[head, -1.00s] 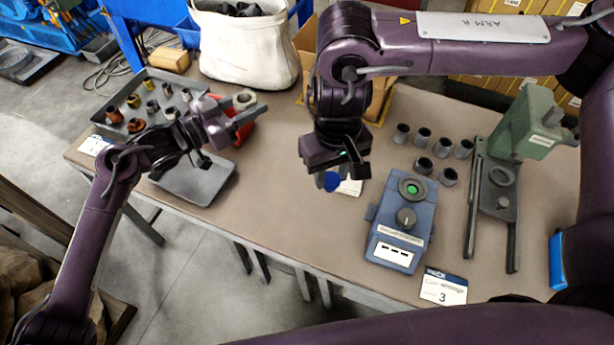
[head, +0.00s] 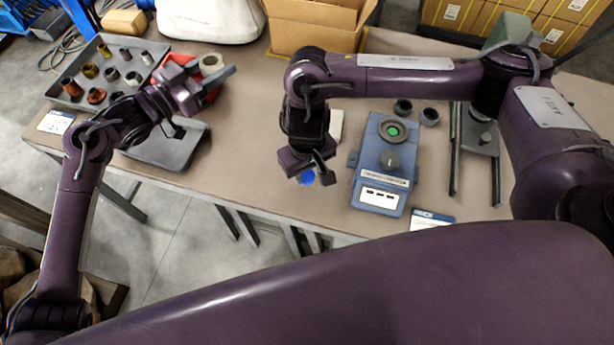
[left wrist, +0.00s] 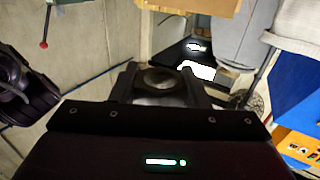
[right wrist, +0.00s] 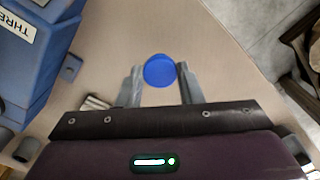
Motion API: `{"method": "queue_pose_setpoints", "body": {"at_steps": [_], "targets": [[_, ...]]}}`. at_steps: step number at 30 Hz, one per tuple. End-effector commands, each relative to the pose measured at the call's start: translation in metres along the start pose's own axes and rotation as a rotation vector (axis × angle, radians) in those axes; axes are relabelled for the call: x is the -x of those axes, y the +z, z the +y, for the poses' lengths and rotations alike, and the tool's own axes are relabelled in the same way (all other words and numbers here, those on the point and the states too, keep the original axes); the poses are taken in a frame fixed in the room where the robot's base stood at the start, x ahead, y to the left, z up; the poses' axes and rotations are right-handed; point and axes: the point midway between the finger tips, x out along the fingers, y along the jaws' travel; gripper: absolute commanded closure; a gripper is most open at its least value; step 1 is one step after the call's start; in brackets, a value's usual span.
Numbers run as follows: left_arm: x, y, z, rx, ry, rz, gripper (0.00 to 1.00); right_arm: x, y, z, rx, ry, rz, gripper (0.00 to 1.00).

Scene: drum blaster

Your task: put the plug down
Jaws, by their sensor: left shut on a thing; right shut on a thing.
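The plug shows as a round blue end (head: 306,177), and as a blue disc in the right wrist view (right wrist: 159,70). My right gripper (head: 310,172) is shut on it, left of the blue gauge box, near the table's front edge. The gripper hides part of the plug in the head view. I cannot tell whether it touches the table. My left gripper (head: 217,74) is shut on a grey ring-shaped bushing (head: 211,64), which also shows between the fingers in the left wrist view (left wrist: 160,78). It is held over the left part of the table.
The blue box (head: 385,165) with a green-lit top and dial stands right of my right gripper. Beyond are dark bushings (head: 403,107) and a green press (head: 507,30). A tray of bushings (head: 72,92), a red bin (head: 208,98) and an empty grey tray (head: 165,148) lie left.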

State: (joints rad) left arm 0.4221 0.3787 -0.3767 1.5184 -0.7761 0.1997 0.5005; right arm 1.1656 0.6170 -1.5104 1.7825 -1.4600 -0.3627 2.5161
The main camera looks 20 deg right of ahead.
Motion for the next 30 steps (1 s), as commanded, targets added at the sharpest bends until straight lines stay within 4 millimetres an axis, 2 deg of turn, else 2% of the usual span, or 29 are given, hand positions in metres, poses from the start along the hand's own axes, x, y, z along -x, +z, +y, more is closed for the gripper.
{"method": "queue_pose_setpoints", "body": {"at_steps": [1,4,17,18,22,30], "targets": [[0.0,0.006,0.0,-0.001,0.0,0.002,1.0,-0.013,0.002,-0.001,0.0,-0.002,-0.005,0.9],[0.0,0.01,0.0,-0.001,0.0,0.002,1.0,-0.024,0.001,-0.001,-0.001,-0.002,-0.004,0.9],[0.0,0.009,0.0,-0.001,0.0,0.002,1.0,-0.028,0.001,0.0,0.0,0.0,-0.002,0.9],[0.0,0.009,0.0,-0.001,0.0,0.002,1.0,-0.028,0.001,0.0,0.001,0.0,-0.002,0.62],[0.0,0.009,0.0,-0.001,0.0,0.002,1.0,-0.028,0.001,0.0,0.001,0.0,-0.001,0.45],[0.0,0.009,0.0,-0.001,0.0,0.002,1.0,-0.027,0.0,0.0,0.001,0.0,-0.001,0.45]]}}
